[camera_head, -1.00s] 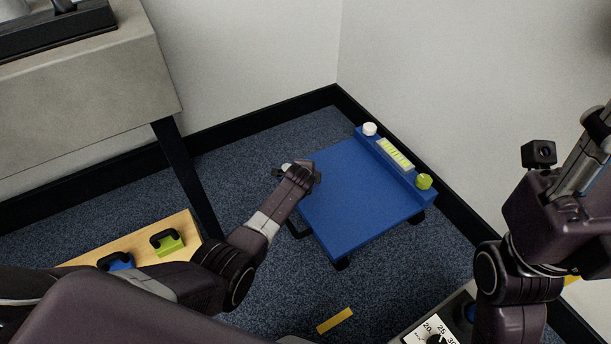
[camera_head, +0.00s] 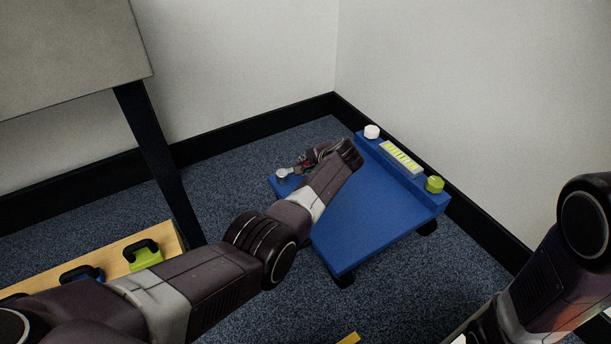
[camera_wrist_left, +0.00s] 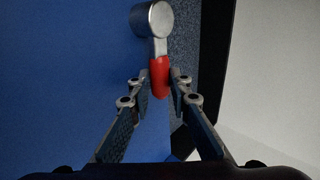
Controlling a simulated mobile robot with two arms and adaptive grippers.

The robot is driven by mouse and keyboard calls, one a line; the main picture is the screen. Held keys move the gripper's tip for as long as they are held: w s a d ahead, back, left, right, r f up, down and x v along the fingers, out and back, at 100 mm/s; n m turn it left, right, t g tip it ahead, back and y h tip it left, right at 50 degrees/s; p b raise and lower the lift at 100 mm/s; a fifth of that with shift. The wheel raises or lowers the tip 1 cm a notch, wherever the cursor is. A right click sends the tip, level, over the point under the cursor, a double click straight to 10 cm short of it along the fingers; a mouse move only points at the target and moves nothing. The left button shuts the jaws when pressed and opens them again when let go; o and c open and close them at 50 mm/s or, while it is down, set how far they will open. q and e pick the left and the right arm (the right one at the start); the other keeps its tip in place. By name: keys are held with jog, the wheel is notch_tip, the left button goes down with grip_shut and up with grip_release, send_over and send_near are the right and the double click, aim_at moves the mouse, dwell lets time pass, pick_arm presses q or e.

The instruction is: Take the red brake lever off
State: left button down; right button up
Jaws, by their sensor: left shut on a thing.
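The red brake lever (camera_wrist_left: 159,78) shows in the left wrist view as a short red grip on a silver arm with a round silver hub (camera_wrist_left: 152,19). My left gripper (camera_wrist_left: 160,84) has its two fingertips on either side of the red grip and is shut on it. In the head view my left gripper (camera_head: 313,158) is at the far left corner of the blue wheeled platform (camera_head: 365,222). The silver hub shows there just left of the fingers, and most of the red grip is hidden. My right gripper is out of view; only parts of that arm show.
The platform's raised far edge carries a white knob (camera_head: 372,132), a yellow-green striped block (camera_head: 402,158) and a lime knob (camera_head: 435,184). A wooden board (camera_head: 170,240) with green and blue handled blocks lies left. A grey table (camera_head: 70,50) and walls bound the corner.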

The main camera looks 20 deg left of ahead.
pick_arm(q)
jog(key=shift+w+a+n+b, duration=0.1)
jog(key=shift+a+n+b, duration=0.15)
jog(key=shift+b, duration=0.2)
jog(key=c, duration=2.1)
grip_release()
jog(key=shift+d, duration=0.2)
jog(key=shift+v, duration=3.6)
